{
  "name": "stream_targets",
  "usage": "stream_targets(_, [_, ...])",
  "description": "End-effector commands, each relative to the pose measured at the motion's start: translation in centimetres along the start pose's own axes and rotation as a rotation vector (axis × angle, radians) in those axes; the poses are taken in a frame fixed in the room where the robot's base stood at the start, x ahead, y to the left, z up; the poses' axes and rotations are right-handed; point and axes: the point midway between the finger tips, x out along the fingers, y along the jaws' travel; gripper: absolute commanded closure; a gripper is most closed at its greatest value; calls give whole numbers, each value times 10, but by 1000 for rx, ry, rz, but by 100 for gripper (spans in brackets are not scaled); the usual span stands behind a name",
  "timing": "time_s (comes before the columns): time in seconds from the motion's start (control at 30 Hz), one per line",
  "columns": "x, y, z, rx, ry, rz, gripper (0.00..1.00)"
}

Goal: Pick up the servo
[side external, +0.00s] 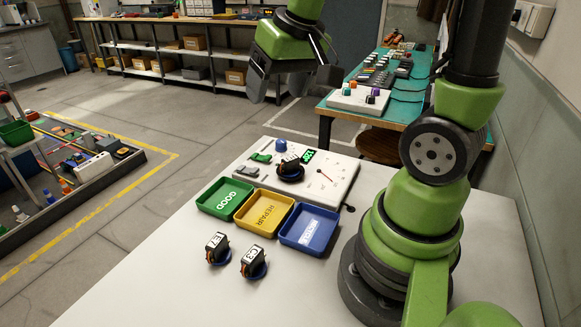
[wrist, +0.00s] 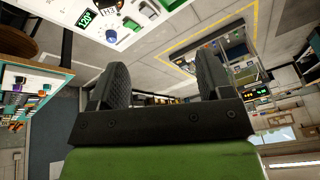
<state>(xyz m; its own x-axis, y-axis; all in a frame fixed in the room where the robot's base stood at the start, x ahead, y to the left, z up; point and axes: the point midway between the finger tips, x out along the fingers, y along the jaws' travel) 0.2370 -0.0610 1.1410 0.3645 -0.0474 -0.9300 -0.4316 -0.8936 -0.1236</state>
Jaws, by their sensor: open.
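Three dark servos with white labels are in the side view. One servo (side external: 290,170) sits on the white test board, and its label reads H3 in the wrist view (wrist: 108,13). A servo marked E7 (side external: 217,250) and one marked C3 (side external: 254,264) stand on blue round bases on the table in front of the trays. My gripper (side external: 292,80) is raised well above the table, near its far edge and away from all the servos. Its two dark fingers are apart with nothing between them, as the wrist view (wrist: 164,78) also shows.
Green GOOD tray (side external: 207,211), yellow REPAIR tray (side external: 243,219) and blue tray (side external: 287,242) stand in a row before the test board (side external: 337,190), which has a green display and a blue knob. The table (side external: 170,300) is clear at front left.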

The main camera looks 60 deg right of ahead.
Motion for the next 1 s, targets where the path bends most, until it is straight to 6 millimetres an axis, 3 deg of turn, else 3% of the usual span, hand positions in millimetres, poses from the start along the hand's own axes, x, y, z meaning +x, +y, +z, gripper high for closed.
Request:
stream_targets(0.1, [44,31,-16,26,-78,68,28])
stream_targets(0.3, [99,74,-21,43,-167,126,28])
stream_targets(0.5, [124,91,-18,47,-202,140,28])
stream_targets(0.73, [156,96,-11,47,-205,140,28])
stream_targets(1.0, [178,101,-7,48,-204,140,28])
